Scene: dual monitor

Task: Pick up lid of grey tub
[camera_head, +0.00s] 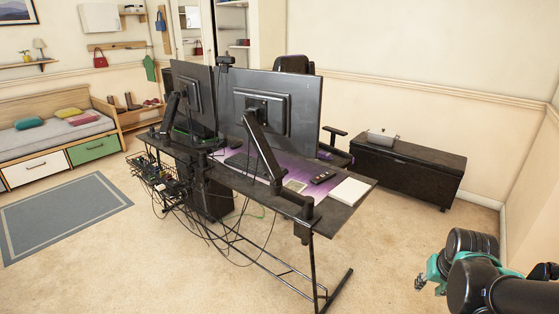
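A small grey tub (382,138) sits on top of the black chest (405,167) against the back wall. A lid (382,133) with a small raised handle appears to be on it. It is small and its edge is hard to make out. My gripper (425,280), teal and dark, is at the lower right, in front of the chest and well apart from the tub. It is partly hidden by my arm, and its fingers are too unclear to tell whether they are open.
A desk (325,212) with two monitors (195,95) (278,105), arms and hanging cables stands in the middle. An office chair (292,64) is behind it. A bed (45,135) and rug (65,212) are at left. Floor (400,235) between desk and my arm is clear.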

